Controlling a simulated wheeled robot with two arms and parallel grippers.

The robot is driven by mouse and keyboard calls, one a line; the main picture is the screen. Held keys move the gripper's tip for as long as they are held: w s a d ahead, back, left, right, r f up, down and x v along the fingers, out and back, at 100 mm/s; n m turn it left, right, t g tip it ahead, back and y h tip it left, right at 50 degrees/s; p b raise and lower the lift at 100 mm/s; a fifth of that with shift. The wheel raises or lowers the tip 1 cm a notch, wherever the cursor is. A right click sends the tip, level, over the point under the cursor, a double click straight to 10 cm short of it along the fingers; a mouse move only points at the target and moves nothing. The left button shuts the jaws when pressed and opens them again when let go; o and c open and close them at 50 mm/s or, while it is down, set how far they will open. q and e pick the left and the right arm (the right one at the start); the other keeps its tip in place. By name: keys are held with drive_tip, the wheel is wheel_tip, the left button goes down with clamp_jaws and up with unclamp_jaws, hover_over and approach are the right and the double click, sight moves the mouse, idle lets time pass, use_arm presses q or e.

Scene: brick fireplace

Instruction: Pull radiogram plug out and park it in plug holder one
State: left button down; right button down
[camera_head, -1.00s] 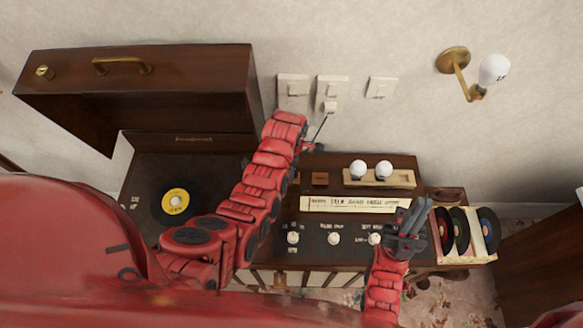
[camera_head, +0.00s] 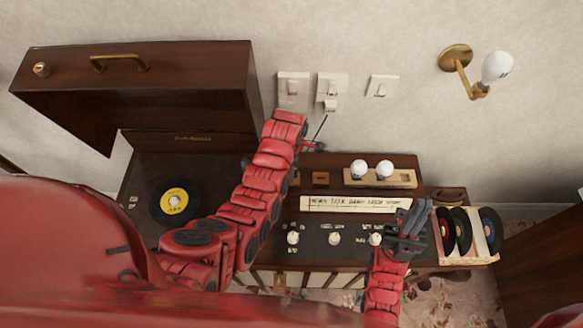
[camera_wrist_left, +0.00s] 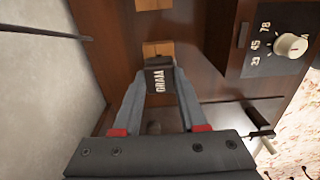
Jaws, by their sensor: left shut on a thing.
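The radiogram plug (camera_wrist_left: 158,80) is a dark block with a pale "GRAM" label in the left wrist view. My left gripper (camera_wrist_left: 158,92) is shut on it, one grey finger on each side. The plug is right at a small wooden holder block (camera_wrist_left: 158,49); I cannot tell whether it is seated there or just in front. A second wooden block (camera_wrist_left: 153,4) lies beyond.
A thin dark cord (camera_head: 320,128) runs near my left arm. Two bulbs stand in a wooden tray (camera_head: 404,180). A record rack (camera_head: 484,258) is at right; the open lid (camera_head: 140,85) is at left.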

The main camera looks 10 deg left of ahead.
use_arm(q)
drive_tip(key=shift+f+b, duration=1.35)
drive_tip(key=shift+f, duration=0.15)
drive_tip(key=shift+c, duration=1.9)
unclamp_jaws()
drive_tip(key=shift+r, duration=0.1)
drive_tip(key=shift+r, duration=0.1)
drive_tip(key=shift+w+r, duration=0.1)
drive_tip(key=shift+r, duration=0.2)
wheel_tip(320, 180, up, 5)
drive_tip(key=shift+r+b, duration=0.2)
drive_tip(key=shift+b, duration=0.2)
wheel_tip(320, 180, up, 11)
drive_tip(key=p, duration=0.9)
